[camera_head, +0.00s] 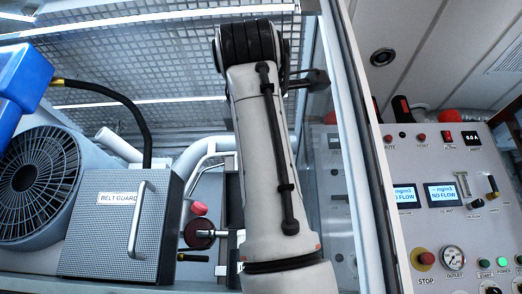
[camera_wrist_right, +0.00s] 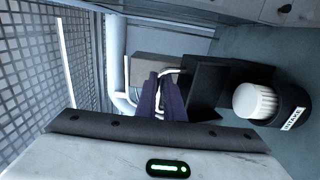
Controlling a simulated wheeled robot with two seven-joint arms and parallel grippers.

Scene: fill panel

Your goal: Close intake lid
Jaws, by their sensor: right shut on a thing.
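In the right wrist view, the intake (camera_wrist_right: 288,104) is a dark round housing with an "INTAKE" label. A white ribbed cylinder (camera_wrist_right: 255,101) shows in its open mouth. A black flat panel (camera_wrist_right: 212,80), which looks like the intake lid, stands swung away to the left of that mouth. My right gripper (camera_wrist_right: 161,88) is shut on a thin white bent handle (camera_wrist_right: 170,71) at the panel's left side. How the handle joins the panel is partly hidden by the fingers. In the head view my own arm fills the middle and hides the intake and lid. My left gripper is not in view.
In the head view, the belt guard (camera_head: 103,222) and a large fan (camera_head: 28,183) stand left of my arm. A dark round knob (camera_head: 199,234) is close to the arm. A frame post (camera_head: 362,150) and the control panel (camera_head: 455,200) are at right.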

